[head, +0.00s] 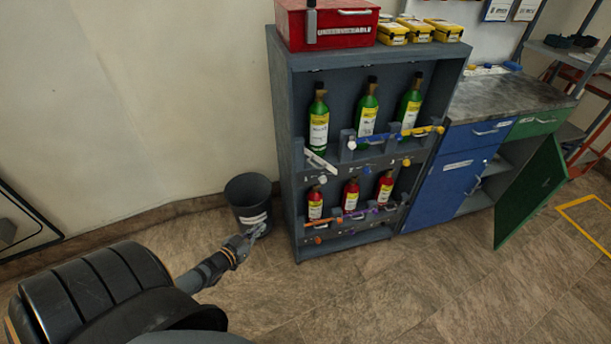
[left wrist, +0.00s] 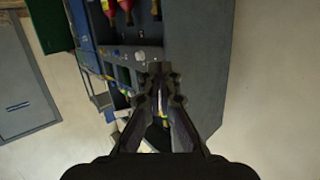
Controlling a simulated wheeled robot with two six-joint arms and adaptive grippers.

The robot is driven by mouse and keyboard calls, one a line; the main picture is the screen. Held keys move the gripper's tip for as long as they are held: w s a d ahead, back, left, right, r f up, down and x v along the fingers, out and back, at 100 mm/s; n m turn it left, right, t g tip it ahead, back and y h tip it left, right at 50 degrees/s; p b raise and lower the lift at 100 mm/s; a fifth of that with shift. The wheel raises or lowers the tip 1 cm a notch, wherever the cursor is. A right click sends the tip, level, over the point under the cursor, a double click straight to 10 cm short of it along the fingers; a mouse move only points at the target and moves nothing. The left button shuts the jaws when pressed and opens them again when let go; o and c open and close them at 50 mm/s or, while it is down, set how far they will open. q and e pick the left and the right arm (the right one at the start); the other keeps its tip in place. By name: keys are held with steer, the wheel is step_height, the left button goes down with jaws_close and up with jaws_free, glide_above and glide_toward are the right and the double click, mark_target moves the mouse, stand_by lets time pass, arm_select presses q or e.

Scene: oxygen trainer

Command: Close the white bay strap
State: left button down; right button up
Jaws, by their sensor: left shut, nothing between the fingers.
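The white bay strap (head: 321,161) is on the upper shelf of the grey rack (head: 284,150). It slants down to the right below the left green bottle (head: 318,122), not level like the straps beside it. My left gripper (head: 258,230) is shut and empty, low in front of the bin and left of the rack, apart from the strap. In the left wrist view its closed fingertips (left wrist: 157,72) show in front of the rack (left wrist: 190,60). I cannot make out the white strap clearly there. My right gripper is out of view.
A blue strap (head: 378,139) and a yellow strap (head: 430,130) run level across the other upper bays. Red bottles (head: 351,194) stand on the lower shelf. A dark bin (head: 247,193) stands left of the rack. A green cabinet door (head: 530,190) hangs open at right. The front floor is clear.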

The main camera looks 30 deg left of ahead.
arm_select(q)
steer(key=w+d+r+m+t+h, duration=0.1)
steer(key=w+d+r+t+h, duration=0.1)
steer(key=r, duration=0.5)
steer(key=w+d+r+m+t+h, duration=0.1)
steer(key=w+d+r+t+h, duration=0.15)
steer(key=r, duration=0.45)
steer(key=b+x, duration=0.3)
steer(key=x, duration=1.1)
steer(key=shift+r, duration=0.4)
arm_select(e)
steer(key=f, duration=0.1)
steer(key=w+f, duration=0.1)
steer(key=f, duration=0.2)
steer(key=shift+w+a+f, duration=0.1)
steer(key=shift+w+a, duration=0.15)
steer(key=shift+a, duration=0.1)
arm_select(q)
steer(key=shift+d+y+b, duration=0.25)
steer(key=shift+b, duration=0.05)
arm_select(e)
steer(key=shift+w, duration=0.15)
